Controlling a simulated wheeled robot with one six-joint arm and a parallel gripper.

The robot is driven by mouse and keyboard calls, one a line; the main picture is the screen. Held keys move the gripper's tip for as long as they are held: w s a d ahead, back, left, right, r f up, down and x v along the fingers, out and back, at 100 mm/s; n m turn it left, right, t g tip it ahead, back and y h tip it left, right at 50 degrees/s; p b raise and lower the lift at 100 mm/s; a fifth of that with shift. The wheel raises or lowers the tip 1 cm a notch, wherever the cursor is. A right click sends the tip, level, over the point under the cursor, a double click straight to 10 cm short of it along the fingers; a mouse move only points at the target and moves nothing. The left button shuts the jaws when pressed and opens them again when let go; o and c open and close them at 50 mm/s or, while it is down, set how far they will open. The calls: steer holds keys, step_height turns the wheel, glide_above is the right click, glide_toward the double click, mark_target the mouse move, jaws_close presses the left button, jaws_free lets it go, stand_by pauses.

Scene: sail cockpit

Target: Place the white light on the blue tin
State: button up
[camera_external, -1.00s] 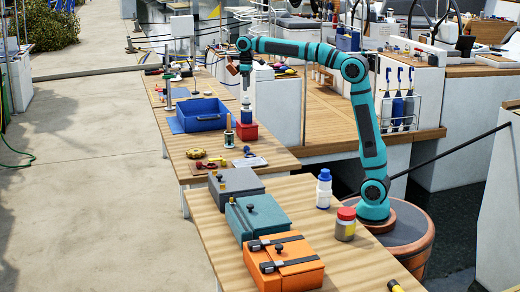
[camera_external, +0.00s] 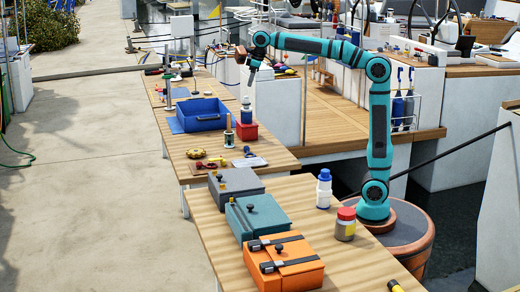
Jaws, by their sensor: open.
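My gripper (camera_external: 251,86) hangs at the end of the outstretched arm over the far table. It is open and looks empty, though its fingers are very small here. Just below it, a small whitish piece, probably the white light (camera_external: 246,101), stands upright above a blue body, probably the blue tin (camera_external: 246,116). The two look stacked and touching, but I cannot be sure at this size. A gap shows between the fingertips and the whitish piece.
A blue open bin (camera_external: 203,122) is to the left. Grey (camera_external: 236,186), teal (camera_external: 257,219) and orange (camera_external: 284,268) cases and two bottles stand on the near table.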

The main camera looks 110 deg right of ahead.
steer(key=s+a+r+n+t+h, duration=0.1)
steer(key=s+a+t, duration=0.25)
steer(key=a, duration=0.75)
steer(key=s+a+r+n+t, duration=0.1)
steer(key=s+a+t, duration=0.25)
steer(key=a, duration=0.65)
steer(key=s+a+f+n+t+y, duration=0.2)
steer(key=s+a+t, duration=0.5)
steer(key=s+a, duration=0.6)
steer(key=shift+s+a+f+t+y, duration=0.4)
steer(key=shift+s+f, duration=0.3)
steer(key=shift+f, duration=0.15)
